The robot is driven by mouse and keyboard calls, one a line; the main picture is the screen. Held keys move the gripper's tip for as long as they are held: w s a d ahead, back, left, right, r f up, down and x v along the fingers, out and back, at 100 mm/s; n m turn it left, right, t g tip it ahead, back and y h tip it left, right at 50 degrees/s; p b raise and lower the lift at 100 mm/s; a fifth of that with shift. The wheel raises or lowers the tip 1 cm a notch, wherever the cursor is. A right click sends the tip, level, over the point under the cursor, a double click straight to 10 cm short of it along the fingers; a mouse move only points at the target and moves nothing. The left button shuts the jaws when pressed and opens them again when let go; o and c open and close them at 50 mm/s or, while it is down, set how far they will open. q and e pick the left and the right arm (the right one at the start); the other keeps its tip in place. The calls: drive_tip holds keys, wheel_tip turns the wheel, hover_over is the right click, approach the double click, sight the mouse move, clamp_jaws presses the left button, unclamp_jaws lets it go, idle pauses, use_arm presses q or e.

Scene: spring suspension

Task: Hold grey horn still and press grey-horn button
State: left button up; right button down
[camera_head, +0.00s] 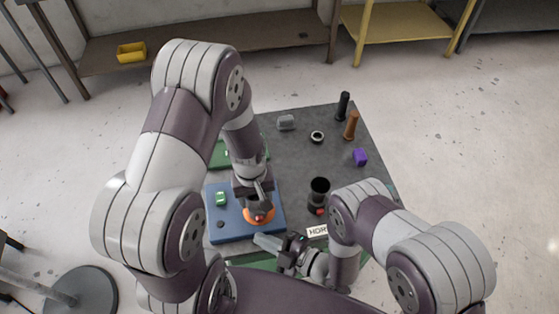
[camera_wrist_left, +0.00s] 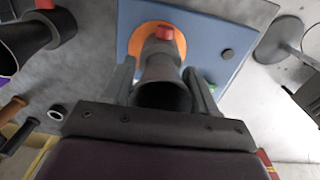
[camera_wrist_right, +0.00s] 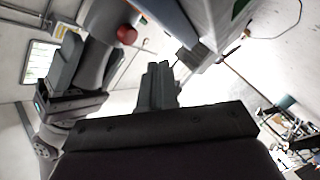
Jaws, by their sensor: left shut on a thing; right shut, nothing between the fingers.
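The grey horn (camera_wrist_left: 163,68) stands over an orange disc (camera_wrist_left: 145,37) on a blue board (camera_wrist_left: 205,25). Its red button (camera_wrist_left: 165,33) shows near its base, and also in the head view (camera_head: 260,217) and right wrist view (camera_wrist_right: 127,34). My left gripper (camera_wrist_left: 163,92) is shut on the grey horn, one finger on each side. In the head view the left gripper (camera_head: 259,193) and arm hide much of the horn. My right gripper (camera_wrist_right: 158,78) is shut and empty.
A black horn (camera_head: 319,188) with a red button stands to the right of the blue board, near a "HORN" label (camera_head: 317,231). A purple block (camera_head: 360,157) and dark and orange handles (camera_head: 351,125) are farther back.

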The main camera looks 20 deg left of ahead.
drive_tip(key=shift+w+a+r+g+h, duration=0.15)
drive_tip(key=shift+a+r+h, duration=0.1)
drive_tip(key=shift+r, duration=0.15)
drive_tip(key=shift+w+a+r+g+h, duration=0.1)
drive_tip(key=shift+r+h, duration=0.2)
drive_tip(key=shift+r, duration=0.1)
drive_tip(key=shift+w+a+r+g+h, duration=0.15)
drive_tip(key=shift+a+r+h, duration=0.1)
drive_tip(key=shift+r, duration=0.15)
drive_tip(key=s+d+r+m+h, duration=0.2)
drive_tip(key=d+r+h, duration=0.4)
drive_tip(key=d+h, duration=0.1)
drive_tip(key=shift+d+r, duration=0.4)
drive_tip(key=shift+d, duration=0.1)
drive_tip(key=shift+s, duration=0.1)
hover_over(266, 226)
drive_tip(key=s+d, duration=0.1)
drive_tip(key=s, duration=0.1)
drive_tip(key=f, duration=0.8)
drive_tip(key=shift+s+d+f, duration=0.1)
drive_tip(key=shift+s, duration=0.1)
drive_tip(key=shift+w+a, duration=0.2)
drive_tip(key=shift+w, duration=0.05)
